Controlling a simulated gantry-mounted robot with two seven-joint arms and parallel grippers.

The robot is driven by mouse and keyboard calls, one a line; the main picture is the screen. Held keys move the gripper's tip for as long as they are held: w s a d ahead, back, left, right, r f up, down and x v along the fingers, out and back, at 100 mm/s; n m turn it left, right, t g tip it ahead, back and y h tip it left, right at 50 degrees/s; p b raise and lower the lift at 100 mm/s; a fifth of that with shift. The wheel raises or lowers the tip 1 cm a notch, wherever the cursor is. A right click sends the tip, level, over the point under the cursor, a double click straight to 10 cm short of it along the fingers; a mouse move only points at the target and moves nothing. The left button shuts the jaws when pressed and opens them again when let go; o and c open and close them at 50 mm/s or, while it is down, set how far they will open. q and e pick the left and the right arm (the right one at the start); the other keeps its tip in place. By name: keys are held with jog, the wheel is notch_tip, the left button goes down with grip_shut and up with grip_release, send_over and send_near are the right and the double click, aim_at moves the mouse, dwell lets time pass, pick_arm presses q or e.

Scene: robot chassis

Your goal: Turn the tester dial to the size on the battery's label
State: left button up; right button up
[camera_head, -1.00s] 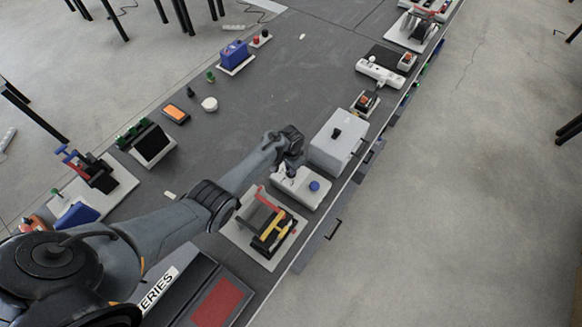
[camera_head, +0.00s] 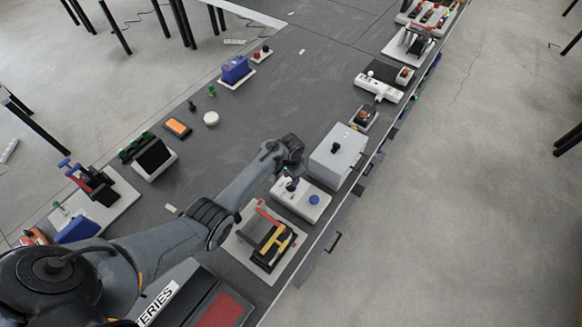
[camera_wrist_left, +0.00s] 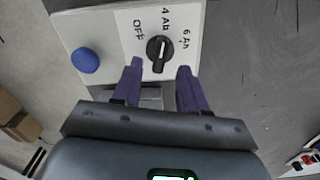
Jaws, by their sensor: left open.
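The tester is a white box (camera_head: 288,204) with a blue button (camera_head: 314,199) on the table's right side. In the left wrist view, the tester (camera_wrist_left: 118,45) shows its black dial (camera_wrist_left: 159,52), with OFF, 4 Ah and 6 Ah printed around it. A pale mark shows at the dial's end nearest my gripper. My left gripper (camera_head: 290,184) is over the tester. In the wrist view its purple fingers (camera_wrist_left: 158,72) are open, with their tips just short of the dial's sides. Contact cannot be told. I cannot make out a battery label. My right gripper is out of view.
A grey box (camera_head: 338,157) with a black knob stands beyond the tester. A white-based stand with red and yellow parts (camera_head: 265,237) is on its near side. A batteries bin (camera_head: 190,300) is at the front. The table's middle (camera_head: 245,140) is fairly clear.

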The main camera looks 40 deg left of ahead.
pick_arm(q)
notch_tip(320, 180, up, 7)
jog(key=p, duration=0.1)
jog(key=shift+r, duration=0.1)
dwell(0.5)
jog(key=shift+s, duration=0.1)
